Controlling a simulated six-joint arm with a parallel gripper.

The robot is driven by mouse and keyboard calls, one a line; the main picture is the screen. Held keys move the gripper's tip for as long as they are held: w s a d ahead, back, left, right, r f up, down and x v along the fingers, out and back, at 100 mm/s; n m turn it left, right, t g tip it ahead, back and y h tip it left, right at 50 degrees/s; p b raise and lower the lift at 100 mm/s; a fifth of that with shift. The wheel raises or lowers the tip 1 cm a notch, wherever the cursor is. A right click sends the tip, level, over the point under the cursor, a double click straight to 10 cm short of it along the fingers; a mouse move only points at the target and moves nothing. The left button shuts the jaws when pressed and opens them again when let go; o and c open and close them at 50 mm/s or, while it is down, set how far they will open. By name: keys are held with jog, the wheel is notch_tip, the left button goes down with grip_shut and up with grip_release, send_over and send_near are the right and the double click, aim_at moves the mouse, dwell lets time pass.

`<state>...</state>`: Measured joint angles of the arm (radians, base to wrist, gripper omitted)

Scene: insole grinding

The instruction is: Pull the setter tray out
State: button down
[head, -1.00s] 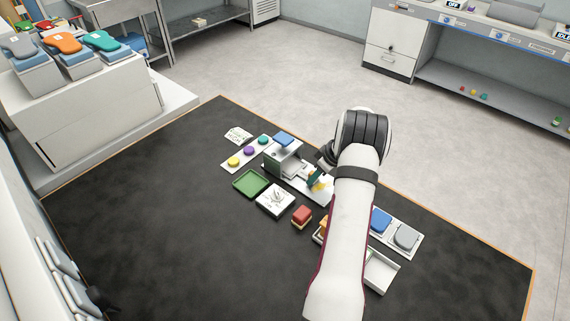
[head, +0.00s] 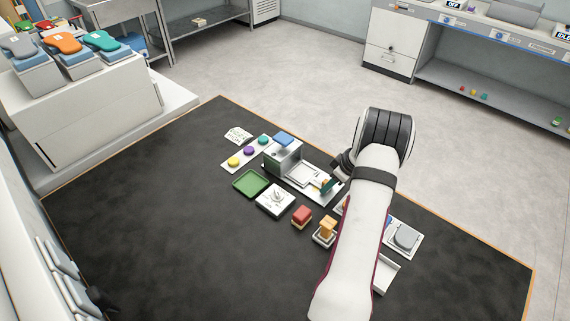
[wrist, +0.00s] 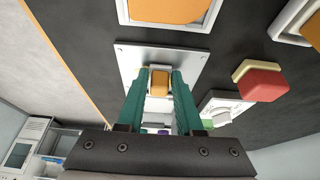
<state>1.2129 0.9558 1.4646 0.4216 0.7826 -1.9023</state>
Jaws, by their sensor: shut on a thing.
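The setter tray (head: 303,173) is a pale tray standing out to the right of the grey box-like setter (head: 283,158), on a light base plate (head: 334,196). My gripper (head: 327,185) is at the tray's outer right end. In the wrist view the teal fingers of my gripper (wrist: 160,76) are shut on a small orange handle (wrist: 159,83) in a pale frame, above the grey base plate (wrist: 192,58). The wrist and fingers hide part of the tray's outer end. Most of the tray body is hidden in the wrist view.
A red block (head: 301,217) and an orange block on a stand (head: 325,228) are nearby. My arm covers things at right. The dark mat (head: 170,240) is clear at left.

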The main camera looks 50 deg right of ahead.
jog(key=shift+s, duration=0.45)
jog(key=c, duration=0.8)
grip_release()
jog(key=shift+r, duration=0.1)
notch_tip(320, 180, up, 7)
